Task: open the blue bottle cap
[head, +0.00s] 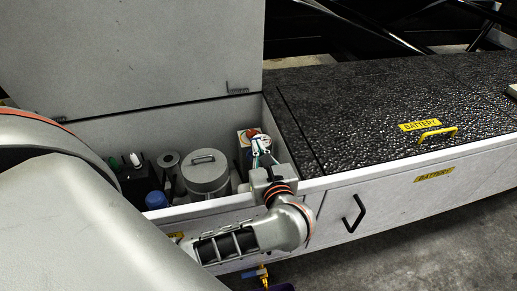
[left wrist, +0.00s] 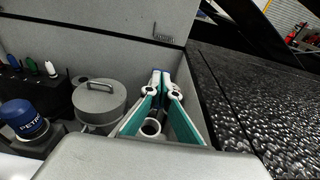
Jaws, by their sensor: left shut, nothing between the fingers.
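The blue cap (head: 156,200) shows at the front left of an open grey compartment in the head view, partly hidden by the front wall and my arm. My left gripper (head: 257,146) is over the right end of the compartment, well to the right of the cap. In the left wrist view its fingers (left wrist: 160,82) meet at the tips with nothing between them. My right gripper is not in view.
A grey lidded canister (head: 205,175) stands between the blue cap and my left gripper. A dark holder (head: 137,178) with small bottles is behind the cap. The compartment's raised lid (head: 130,50) stands behind. A black textured deck (head: 390,105) lies to the right.

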